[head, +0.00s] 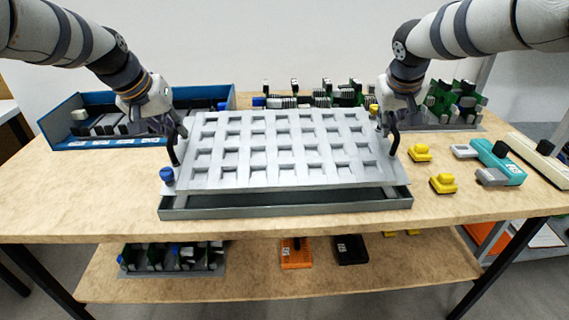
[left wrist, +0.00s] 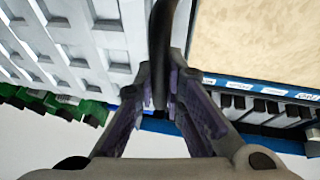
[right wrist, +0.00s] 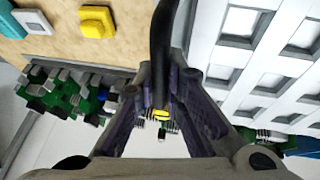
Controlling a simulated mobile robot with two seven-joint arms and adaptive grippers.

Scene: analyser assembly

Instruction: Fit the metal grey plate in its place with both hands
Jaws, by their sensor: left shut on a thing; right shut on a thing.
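The metal grey plate (head: 275,150) is a light panel with rows of square openings and a black handle at each short side. It is over a dark grey shallow frame (head: 290,208) on the table. The frame's front wall and part of its inside show below the plate's front edge, so the plate is not flush in it. My left gripper (head: 174,130) is shut on the left handle (left wrist: 160,50). My right gripper (head: 387,124) is shut on the right handle (right wrist: 160,45). The frame's back is hidden by the plate.
A blue bin (head: 62,143) stands at the back left, with green boards (head: 455,103) at the back right. Yellow pieces (head: 443,184) and a teal tool (head: 502,165) lie right of the frame. A blue knob (head: 167,174) shows at the plate's left front corner. The table's left front is clear.

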